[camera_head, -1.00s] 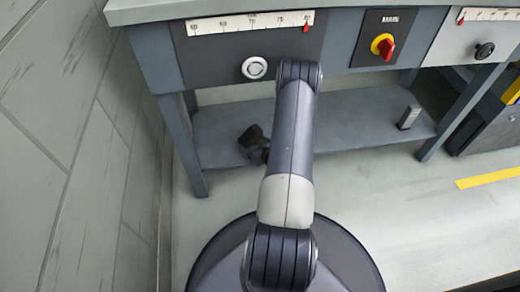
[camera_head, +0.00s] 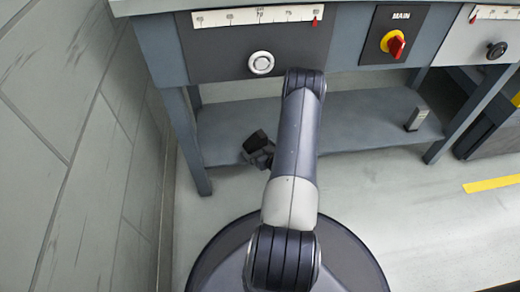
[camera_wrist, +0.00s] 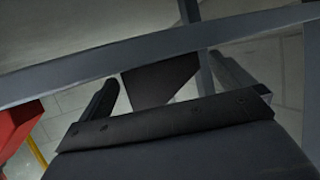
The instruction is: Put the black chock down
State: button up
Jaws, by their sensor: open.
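The black chock (camera_wrist: 160,82) shows in the wrist view as a dark tapering block between my two fingers. A gap shows on each side of it, and its upper part meets the line of a grey-blue bar. My gripper (camera_wrist: 170,88) is open around it, one finger to each side. In the head view my gripper (camera_head: 258,148) is a small dark shape at the front edge of the bench's lower shelf, left of my arm. The chock cannot be told apart from the gripper there.
The bench has a red switch (camera_head: 395,44) above. A wall (camera_head: 60,150) stands close on the left. A red object (camera_wrist: 18,125) shows at the left in the wrist view.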

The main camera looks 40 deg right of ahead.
jog(key=shift+s+r, duration=0.25)
jog(key=shift+r, duration=0.05)
jog(key=p+v, duration=0.4)
jog(key=v, duration=0.7)
jog(key=shift+s+p, duration=0.2)
jog(key=shift+p, duration=0.2)
jog(key=shift+r, duration=0.1)
